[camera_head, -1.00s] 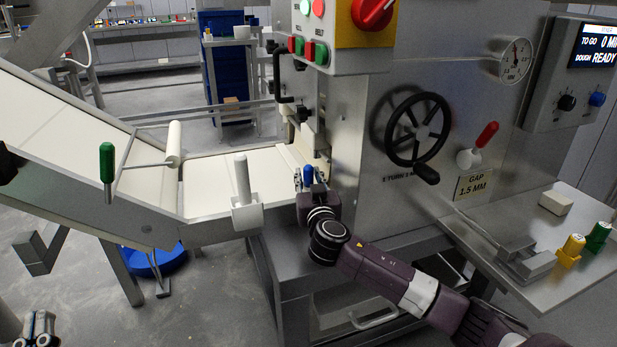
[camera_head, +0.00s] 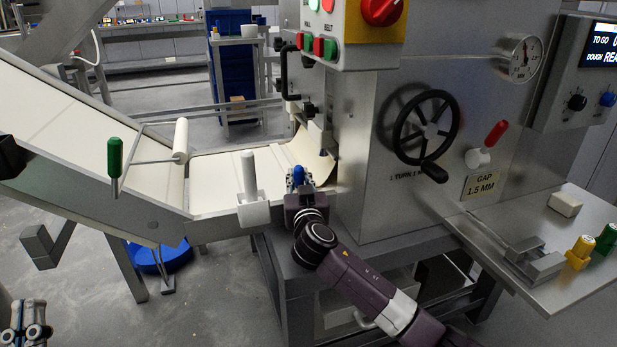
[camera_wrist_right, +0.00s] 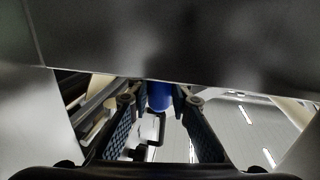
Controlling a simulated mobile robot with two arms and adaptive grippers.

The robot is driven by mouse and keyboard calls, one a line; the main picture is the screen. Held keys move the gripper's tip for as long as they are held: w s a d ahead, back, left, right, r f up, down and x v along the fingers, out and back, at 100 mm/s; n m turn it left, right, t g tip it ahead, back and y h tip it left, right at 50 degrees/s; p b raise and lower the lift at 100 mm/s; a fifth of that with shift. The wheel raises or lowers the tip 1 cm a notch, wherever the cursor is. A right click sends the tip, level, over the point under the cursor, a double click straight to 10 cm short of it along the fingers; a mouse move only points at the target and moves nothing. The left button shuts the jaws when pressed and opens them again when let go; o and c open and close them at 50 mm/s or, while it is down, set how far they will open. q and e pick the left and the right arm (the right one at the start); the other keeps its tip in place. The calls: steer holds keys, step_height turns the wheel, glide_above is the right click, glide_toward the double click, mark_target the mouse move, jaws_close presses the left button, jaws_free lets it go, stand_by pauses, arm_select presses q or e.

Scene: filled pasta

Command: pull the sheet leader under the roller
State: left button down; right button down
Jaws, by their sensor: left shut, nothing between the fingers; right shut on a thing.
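A pale sheet (camera_head: 312,152) comes out of the machine's opening, with a slightly curled edge, onto the short flat belt (camera_head: 215,168). My right gripper (camera_head: 298,183) is shut on a blue piece (camera_head: 299,174) at the belt's near edge, close to the opening; the blue piece also shows between the fingers in the right wrist view (camera_wrist_right: 159,96). How it joins the sheet is hidden. A white roller (camera_head: 181,139) on a metal arm with a green handle (camera_head: 114,155) hangs over the belts, left of my right gripper. My left gripper (camera_head: 27,322) is shut and empty at the bottom left.
A white upright cylinder in a holder (camera_head: 249,180) stands at the belt's near edge, between gripper and roller. The machine housing (camera_head: 362,180) with its black handwheel (camera_head: 424,128) rises on the right. A side shelf (camera_head: 560,270) carries yellow and green-topped items.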

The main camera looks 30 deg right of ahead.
steer(key=shift+d, duration=0.1)
steer(key=c, duration=2)
jaws_free()
steer(key=shift+s, duration=0.1)
steer(key=v, duration=1.2)
